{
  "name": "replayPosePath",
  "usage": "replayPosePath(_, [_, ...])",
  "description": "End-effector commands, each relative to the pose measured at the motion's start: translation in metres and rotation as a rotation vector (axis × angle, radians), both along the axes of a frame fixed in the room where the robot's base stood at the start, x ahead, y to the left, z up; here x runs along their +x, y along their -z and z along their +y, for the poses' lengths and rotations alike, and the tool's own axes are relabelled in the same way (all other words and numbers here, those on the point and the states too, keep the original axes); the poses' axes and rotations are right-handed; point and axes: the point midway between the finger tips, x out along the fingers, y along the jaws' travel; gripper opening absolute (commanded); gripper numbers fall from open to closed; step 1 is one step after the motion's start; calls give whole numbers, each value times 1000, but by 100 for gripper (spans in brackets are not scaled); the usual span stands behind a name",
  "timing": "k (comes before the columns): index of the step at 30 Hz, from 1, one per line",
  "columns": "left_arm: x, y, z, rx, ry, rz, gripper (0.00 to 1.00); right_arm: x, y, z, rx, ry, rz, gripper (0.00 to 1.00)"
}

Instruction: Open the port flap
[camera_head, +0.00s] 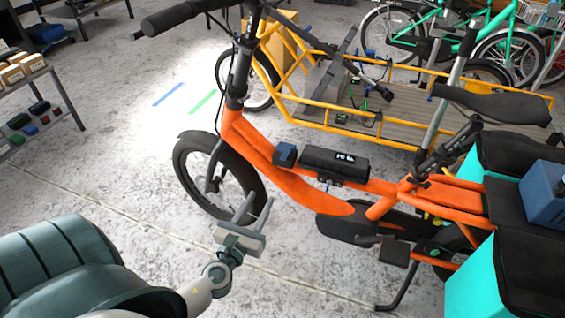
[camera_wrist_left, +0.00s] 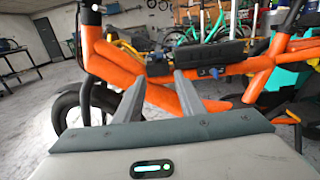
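The orange cargo bike (camera_head: 289,187) stands upright in front of me. A black battery (camera_head: 334,162) with a small display lies on its frame tube, and it also shows in the left wrist view (camera_wrist_left: 208,54). A small blue part (camera_head: 327,184) sits just below the battery; it also shows in the left wrist view (camera_wrist_left: 214,72). I cannot tell for sure which part is the port flap or whether it is open. My left gripper (camera_head: 258,207) is open and empty, left of and below the battery, apart from the bike. Its two fingers point at the frame in the left wrist view (camera_wrist_left: 161,76). My right gripper is out of view.
A blue box (camera_head: 546,192) sits on the bike's rear, above turquoise and black bags. A yellow cargo bike (camera_head: 420,128) stands behind. A shelf with small boxes (camera_head: 32,64) is at the left. The floor left of the front wheel (camera_head: 215,178) is clear.

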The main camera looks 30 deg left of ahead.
Motion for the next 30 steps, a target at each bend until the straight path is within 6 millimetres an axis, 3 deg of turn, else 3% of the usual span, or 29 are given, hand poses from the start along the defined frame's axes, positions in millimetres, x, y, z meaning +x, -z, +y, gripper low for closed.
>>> replayPosePath(8, [4, 0, 1, -2, 0, 1, 36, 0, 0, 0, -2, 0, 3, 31])
replayPosePath(14, [21, 0, 5, -2, 0, 0, 36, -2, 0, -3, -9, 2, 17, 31])
replayPosePath(30, [109, -1, 26, -3, -1, -2, 36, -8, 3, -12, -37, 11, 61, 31])
